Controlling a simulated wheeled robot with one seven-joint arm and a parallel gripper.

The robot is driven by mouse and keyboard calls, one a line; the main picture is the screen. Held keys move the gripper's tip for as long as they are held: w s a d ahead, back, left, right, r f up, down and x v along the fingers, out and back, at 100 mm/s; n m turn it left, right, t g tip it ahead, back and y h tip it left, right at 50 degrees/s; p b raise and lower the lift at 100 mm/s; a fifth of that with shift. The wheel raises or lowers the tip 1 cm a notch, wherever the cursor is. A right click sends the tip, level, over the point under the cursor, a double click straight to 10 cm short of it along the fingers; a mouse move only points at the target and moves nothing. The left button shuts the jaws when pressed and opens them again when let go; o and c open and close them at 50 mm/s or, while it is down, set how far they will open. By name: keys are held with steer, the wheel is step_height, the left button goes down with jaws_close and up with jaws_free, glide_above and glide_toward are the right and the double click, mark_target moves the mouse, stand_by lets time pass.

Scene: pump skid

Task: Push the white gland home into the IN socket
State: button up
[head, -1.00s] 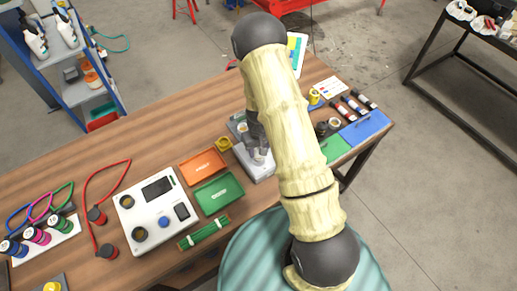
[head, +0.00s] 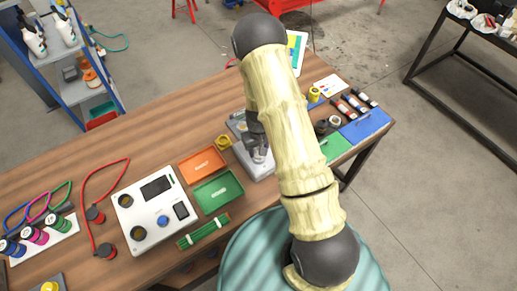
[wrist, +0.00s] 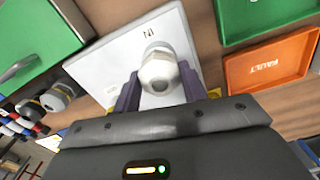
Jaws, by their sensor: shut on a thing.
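The white gland (wrist: 158,72) is a faceted nut-like piece with a dark hole in its end, held between the two purple fingers of my gripper (wrist: 160,90) in the wrist view. It stands over the white plate (wrist: 108,68) marked IN, close to the lettering. The gland hides the IN socket, so I cannot tell how deep it sits. In the head view my gripper (head: 257,143) points down at the same white plate (head: 262,173), with the gland (head: 260,155) small and partly hidden by the gripper.
The orange FAULT tray (wrist: 272,65) and a green tray (head: 217,191) lie beside the plate. A green box (wrist: 35,45) with a handle is on its other side, near another gland-like fitting (wrist: 58,97). A white tester box (head: 150,212) stands farther left on the wooden bench.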

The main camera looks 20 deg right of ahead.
steer(key=o, duration=1.2)
steer(key=shift+r, duration=0.1)
steer(key=shift+w+r, duration=0.1)
steer(key=shift+r, duration=0.4)
step_height(320, 180, up, 16)
steer(key=b, duration=0.3)
steer(key=shift+r, duration=0.1)
